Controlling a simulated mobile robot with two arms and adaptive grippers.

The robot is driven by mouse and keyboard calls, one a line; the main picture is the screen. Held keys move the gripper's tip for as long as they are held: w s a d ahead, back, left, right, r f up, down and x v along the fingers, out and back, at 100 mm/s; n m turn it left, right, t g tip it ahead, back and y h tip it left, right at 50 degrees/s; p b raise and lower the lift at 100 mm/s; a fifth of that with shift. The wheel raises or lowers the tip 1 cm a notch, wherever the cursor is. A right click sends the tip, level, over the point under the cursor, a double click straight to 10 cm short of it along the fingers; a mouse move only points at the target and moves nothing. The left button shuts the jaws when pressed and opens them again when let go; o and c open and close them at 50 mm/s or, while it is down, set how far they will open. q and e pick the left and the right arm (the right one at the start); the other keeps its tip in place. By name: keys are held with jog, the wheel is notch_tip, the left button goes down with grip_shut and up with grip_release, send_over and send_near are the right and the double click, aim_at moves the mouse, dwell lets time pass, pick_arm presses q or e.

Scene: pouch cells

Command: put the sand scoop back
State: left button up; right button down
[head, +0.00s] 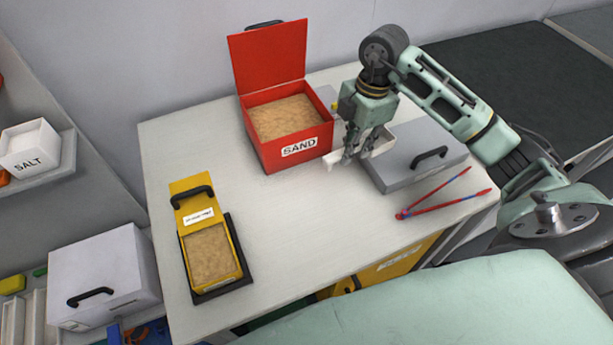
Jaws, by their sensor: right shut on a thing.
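The white sand scoop (377,146) is in my right gripper (351,153), just right of the red sand box. The gripper is shut on it and covers part of it. The scoop appears to be over the left part of the grey case; I cannot tell whether it touches anything. The red box (273,157), labelled SAND, stands open at the back of the table with its lid raised and sand (287,117) inside. My left gripper is not in view.
The grey case (420,160) with a dark handle lies on the table's right. Red-and-blue tongs (440,195) lie before it. A yellow sand-filled box (212,255) stands open at front left. The table's middle (310,225) is clear. A SALT container (30,148) is on the left shelf.

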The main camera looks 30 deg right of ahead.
jog(key=shift+d+f+m, duration=0.1)
jog(key=shift+m, duration=0.3)
jog(key=shift+w+a+f, duration=0.1)
jog(key=shift+w+a, duration=0.05)
jog(key=shift+a, duration=0.05)
jog(key=w+a+f+p, duration=0.1)
jog(key=a+f, duration=0.1)
jog(key=a, duration=0.1)
jog(key=w+a+f+p, duration=0.1)
jog(key=w+a+f, duration=0.1)
jog(key=a, duration=0.1)
jog(key=w+a+f+p, duration=0.1)
jog(key=w+a+f, duration=0.1)
jog(key=a, duration=0.1)
jog(key=shift+a+f, duration=0.2)
jog(key=shift+a, duration=0.15)
jog(key=shift+a+f, duration=0.1)
jog(key=shift+f, duration=0.05)
notch_tip(320, 180, down, 3)
jog(key=shift+f+p, duration=0.15)
jog(key=shift+p, duration=0.55)
jog(key=shift+w+f, duration=0.1)
jog(key=shift+f, duration=0.3)
jog(key=c, duration=1.7)
grip_release()
jog(key=shift+o, duration=0.2)
jog(key=shift+r, duration=0.1)
